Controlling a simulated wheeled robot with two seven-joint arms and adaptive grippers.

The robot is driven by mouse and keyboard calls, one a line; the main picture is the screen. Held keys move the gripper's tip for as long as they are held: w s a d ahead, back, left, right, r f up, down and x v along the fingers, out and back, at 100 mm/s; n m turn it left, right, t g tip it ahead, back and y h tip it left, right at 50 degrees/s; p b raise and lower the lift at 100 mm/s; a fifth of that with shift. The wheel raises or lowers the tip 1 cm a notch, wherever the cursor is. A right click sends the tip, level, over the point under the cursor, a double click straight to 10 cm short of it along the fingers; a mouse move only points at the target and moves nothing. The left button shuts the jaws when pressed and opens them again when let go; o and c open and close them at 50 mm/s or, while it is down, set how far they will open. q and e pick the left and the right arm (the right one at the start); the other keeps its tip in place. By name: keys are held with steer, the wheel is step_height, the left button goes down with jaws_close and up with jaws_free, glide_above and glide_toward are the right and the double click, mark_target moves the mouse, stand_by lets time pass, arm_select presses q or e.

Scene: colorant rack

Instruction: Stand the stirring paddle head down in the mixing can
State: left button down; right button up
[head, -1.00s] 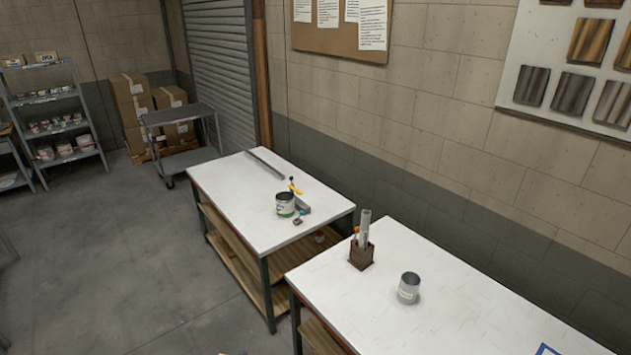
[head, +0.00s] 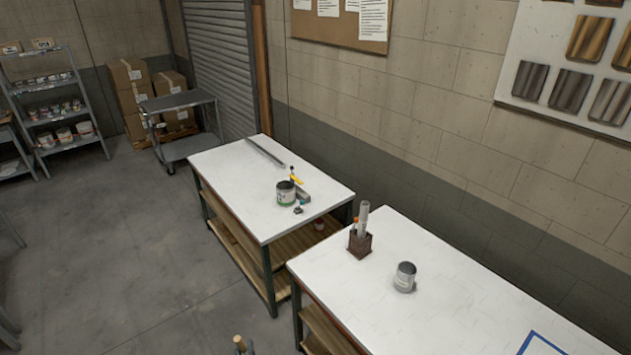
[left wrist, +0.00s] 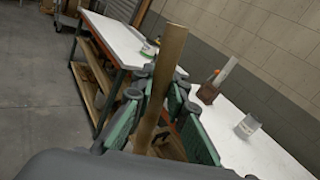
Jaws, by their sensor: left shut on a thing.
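The mixing can (head: 404,284), a grey metal can with a pale label, stands upright and open on the near white table. It also shows at the right of the left wrist view (left wrist: 247,127). My left gripper (left wrist: 160,98) is shut on the stirring paddle (left wrist: 168,60), a flat wooden stick that rises tilted between the green-padded fingers. The paddle's lower end is hidden behind my gripper. In the head view only the paddle's tip (head: 239,343) shows at the bottom edge, left of the near table and apart from the can. My right gripper is not in view.
A brown holder (head: 360,244) with upright rolls and tools stands left of the can. The far table (head: 225,170) bears a green-labelled can (head: 286,194), a yellow-handled tool and a grey bar. A blue-edged sheet (head: 545,344) lies at the near right. The near table's middle is bare.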

arm_select(q)
steer(key=shift+r+m+p, duration=0.15)
steer(key=shift+m+p, duration=0.25)
steer(key=shift+m, duration=0.7)
steer(key=shift+f, duration=0.2)
